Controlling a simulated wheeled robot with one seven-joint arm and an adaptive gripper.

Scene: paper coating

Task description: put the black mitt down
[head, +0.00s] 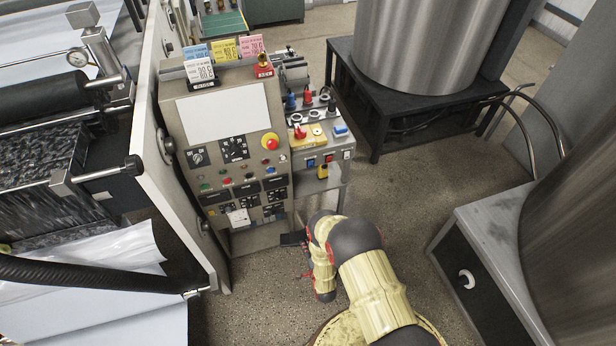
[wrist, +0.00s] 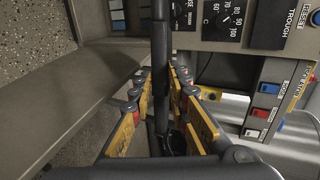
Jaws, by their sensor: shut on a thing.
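The black mitt (wrist: 160,45) shows in the wrist view as a narrow dark upright strip, seen nearly edge-on. My gripper (wrist: 160,92), with yellow and grey fingers on both sides of it, is shut on it. In the head view a small flat dark piece, likely the mitt (head: 292,239), sticks out to the left of my gripper, low in front of the control cabinet. My own wrist and arm hide most of the gripper there. I cannot tell whether the mitt touches the cabinet or any surface.
The control cabinet (head: 236,150) has dials, buttons and a red stop knob. Beside it stands a small metal bench (head: 338,157) holding plugs and coloured items. The coating machine is at left. A steel drum on a black stand (head: 370,100) is behind. Speckled floor (head: 440,165) is clear at centre right.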

